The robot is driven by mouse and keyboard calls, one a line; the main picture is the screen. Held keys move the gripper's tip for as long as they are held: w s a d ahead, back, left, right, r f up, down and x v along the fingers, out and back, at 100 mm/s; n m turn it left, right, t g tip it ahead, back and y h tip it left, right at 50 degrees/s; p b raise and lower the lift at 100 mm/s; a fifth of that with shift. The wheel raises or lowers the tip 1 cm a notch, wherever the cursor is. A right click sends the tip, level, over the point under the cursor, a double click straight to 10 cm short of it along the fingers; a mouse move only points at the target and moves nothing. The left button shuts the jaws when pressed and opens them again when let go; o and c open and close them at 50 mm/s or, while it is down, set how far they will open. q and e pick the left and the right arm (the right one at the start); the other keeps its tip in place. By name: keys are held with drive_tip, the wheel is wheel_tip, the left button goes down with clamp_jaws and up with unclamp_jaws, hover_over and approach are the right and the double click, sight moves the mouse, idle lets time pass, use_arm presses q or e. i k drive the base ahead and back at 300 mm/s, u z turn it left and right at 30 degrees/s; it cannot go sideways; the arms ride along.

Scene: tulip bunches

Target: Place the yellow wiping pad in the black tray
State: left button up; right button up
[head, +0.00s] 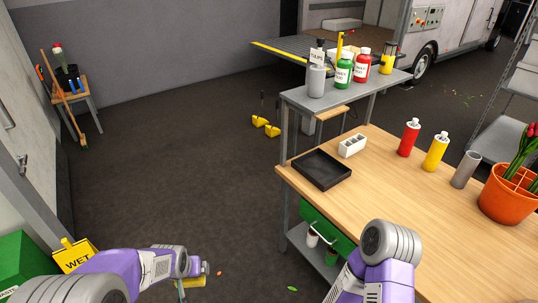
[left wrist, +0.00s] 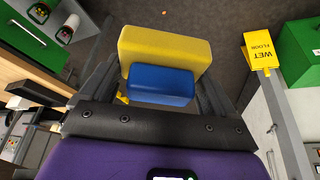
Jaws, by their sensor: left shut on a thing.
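The yellow wiping pad (left wrist: 165,47) has a blue block-shaped grip (left wrist: 160,86) and sits between the two dark fingers of my left gripper (left wrist: 157,80) in the left wrist view. The gripper is shut on it. In the head view a small part of the yellow pad (head: 195,282) shows at the bottom, over the floor and left of the workbench; my arm hides the rest.
A white block with holes (head: 352,146) stands right behind the tray. Red bottle (head: 408,138), yellow bottle (head: 435,152), grey cup (head: 465,170) and orange planter (head: 508,193) stand further right. A raised grey shelf (head: 340,94) with bottles is behind. A yellow wet-floor sign (head: 74,256) stands left.

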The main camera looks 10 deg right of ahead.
sight(325, 173)
drive_tip(key=z, duration=0.15)
drive_tip(key=i, duration=1.05)
drive_tip(key=z, duration=1.25)
drive_tip(key=i, duration=0.4)
drive_tip(key=z, duration=0.5)
